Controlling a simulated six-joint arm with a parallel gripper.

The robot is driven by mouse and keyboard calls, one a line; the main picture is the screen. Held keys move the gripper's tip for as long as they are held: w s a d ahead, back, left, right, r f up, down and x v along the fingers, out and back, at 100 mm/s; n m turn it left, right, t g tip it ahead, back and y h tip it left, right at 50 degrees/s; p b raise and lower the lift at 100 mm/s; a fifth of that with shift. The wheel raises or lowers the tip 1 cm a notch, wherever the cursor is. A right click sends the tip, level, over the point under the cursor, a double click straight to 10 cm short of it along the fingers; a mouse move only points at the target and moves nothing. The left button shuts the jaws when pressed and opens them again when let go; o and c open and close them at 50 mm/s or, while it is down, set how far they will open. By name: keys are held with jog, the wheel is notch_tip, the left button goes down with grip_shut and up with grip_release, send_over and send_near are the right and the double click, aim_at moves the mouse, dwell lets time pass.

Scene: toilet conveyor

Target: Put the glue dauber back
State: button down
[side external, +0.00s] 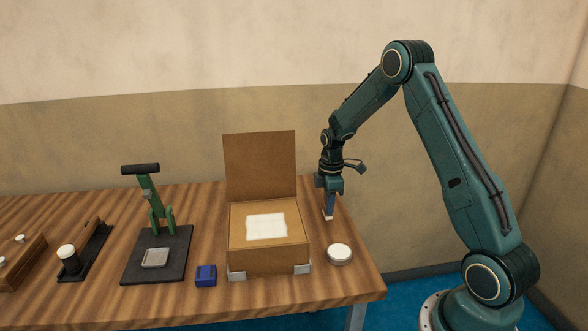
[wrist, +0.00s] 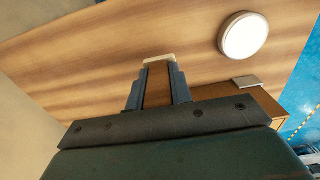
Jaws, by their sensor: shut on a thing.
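My gripper (side external: 329,207) points down over the right part of the wooden table, to the right of the open cardboard box. It is shut on the glue dauber, whose pale tip (side external: 328,216) shows just below the fingers. In the wrist view the dauber's cream end (wrist: 159,58) sticks out past the two fingertips (wrist: 158,80). The fingers and the gripper body hide much of the dauber. I cannot tell whether its tip touches the table. A round white-topped pot (side external: 340,252) stands nearer the front edge, apart from the gripper; it also shows in the wrist view (wrist: 243,36).
The cardboard box (side external: 270,262) stands with its lid up and white material inside. A blue block (side external: 206,275) lies at its left front. A green lever press (side external: 155,210) on a black base and a black stamp holder (side external: 88,250) are further left. Table is clear around my gripper.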

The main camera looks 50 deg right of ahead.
jog(key=shift+f, duration=2)
jog(key=shift+f, duration=0.15)
jog(key=c, duration=1.3)
grip_release()
jog(key=shift+o, duration=0.2)
notch_tip(320, 180, up, 12)
jog(key=shift+r, duration=0.1)
jog(key=shift+a+r, duration=0.1)
jog(key=shift+r, duration=0.05)
